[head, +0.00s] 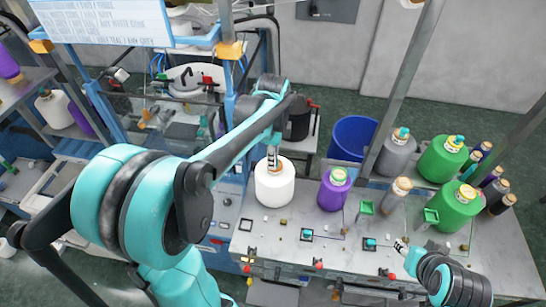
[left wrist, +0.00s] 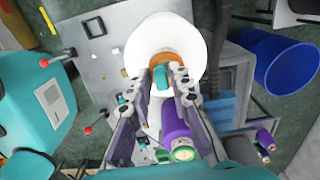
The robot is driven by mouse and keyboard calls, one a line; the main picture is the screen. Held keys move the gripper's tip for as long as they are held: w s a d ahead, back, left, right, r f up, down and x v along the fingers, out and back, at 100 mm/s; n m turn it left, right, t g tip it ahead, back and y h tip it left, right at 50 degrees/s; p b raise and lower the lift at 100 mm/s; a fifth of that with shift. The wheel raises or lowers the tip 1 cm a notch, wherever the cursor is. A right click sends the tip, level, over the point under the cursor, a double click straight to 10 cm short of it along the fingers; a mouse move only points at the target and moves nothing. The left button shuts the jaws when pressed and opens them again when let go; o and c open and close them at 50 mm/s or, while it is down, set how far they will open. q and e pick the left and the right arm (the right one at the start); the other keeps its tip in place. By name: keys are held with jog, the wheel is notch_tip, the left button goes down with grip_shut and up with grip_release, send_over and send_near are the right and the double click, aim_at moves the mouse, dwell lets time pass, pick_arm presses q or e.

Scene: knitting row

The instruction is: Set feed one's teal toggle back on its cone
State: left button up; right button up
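The white cone (head: 275,185) stands at the left end of the worktable. In the left wrist view the white cone (left wrist: 208,30) shows its orange-brown neck ring (left wrist: 160,60). My left gripper (head: 272,160) is right over the cone's top. In the left wrist view the left gripper (left wrist: 169,76) has its fingertips drawn close together in front of the neck. A small teal piece (left wrist: 156,72), seemingly the toggle, shows at the fingertips, partly hidden by them. I cannot tell whether it touches the cone. My right gripper (head: 399,247) is low over the table's right half, too small to read.
A purple cone (head: 333,190) stands right of the white one. Several grey and green cones (head: 455,207) stand further right. A blue bin (head: 353,137) is behind the table. Small panels, red-knobbed levers and green holders (head: 366,207) dot the tabletop (head: 265,225).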

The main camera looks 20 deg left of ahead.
pick_arm(q)
jog(key=shift+o, duration=0.7)
notch_tip(320, 180, up, 12)
jog(key=shift+f, duration=0.1)
dwell(0.3)
